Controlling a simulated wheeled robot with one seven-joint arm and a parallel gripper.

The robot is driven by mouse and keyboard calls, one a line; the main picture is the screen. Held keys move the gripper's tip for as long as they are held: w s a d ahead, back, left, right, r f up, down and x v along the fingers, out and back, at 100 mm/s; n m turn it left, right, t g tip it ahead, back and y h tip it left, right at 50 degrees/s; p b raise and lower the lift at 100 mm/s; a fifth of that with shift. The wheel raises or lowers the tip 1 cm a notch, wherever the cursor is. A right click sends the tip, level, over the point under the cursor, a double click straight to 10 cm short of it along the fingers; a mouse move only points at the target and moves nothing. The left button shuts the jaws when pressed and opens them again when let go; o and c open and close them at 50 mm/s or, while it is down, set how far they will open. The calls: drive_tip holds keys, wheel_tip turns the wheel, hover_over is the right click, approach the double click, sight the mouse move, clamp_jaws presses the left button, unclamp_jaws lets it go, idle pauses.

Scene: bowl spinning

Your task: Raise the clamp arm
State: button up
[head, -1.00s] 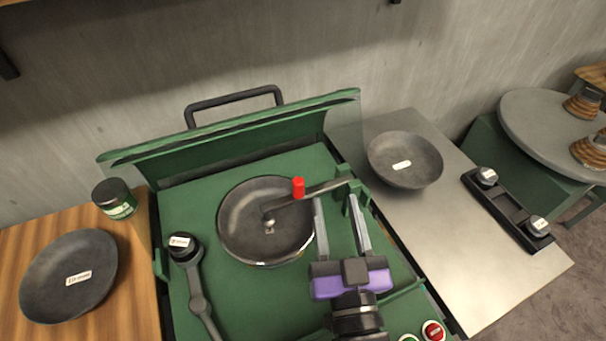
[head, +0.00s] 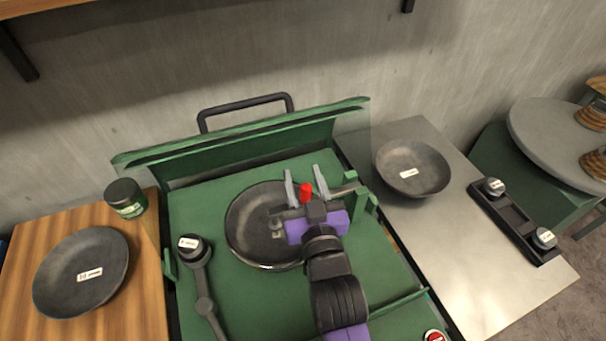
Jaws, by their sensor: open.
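The clamp arm (head: 345,190) is a grey bar hinged at a green bracket at the right of the green machine. It reaches left over the dark round bowl (head: 244,222) in the machine bed. Its red knob (head: 306,192) stands up from the bar. My gripper (head: 306,184) is open, with one finger left of the red knob and one right of it, and a gap shows on both sides. The purple gripper body hides part of the bar and the bowl's right side. I cannot tell whether the fingers touch the bar.
A raised clear guard with a green frame (head: 240,134) stands behind the bed. A jointed tool arm (head: 203,290) lies at the left. A plate (head: 82,272) and a jar (head: 126,198) sit on the wooden table, and a bowl (head: 413,169) sits on the metal table.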

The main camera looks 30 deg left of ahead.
drive_tip(key=shift+w+a, duration=0.1)
drive_tip(key=shift+w, duration=0.05)
drive_tip(key=shift+c, duration=0.2)
clamp_jaws()
idle(1.2)
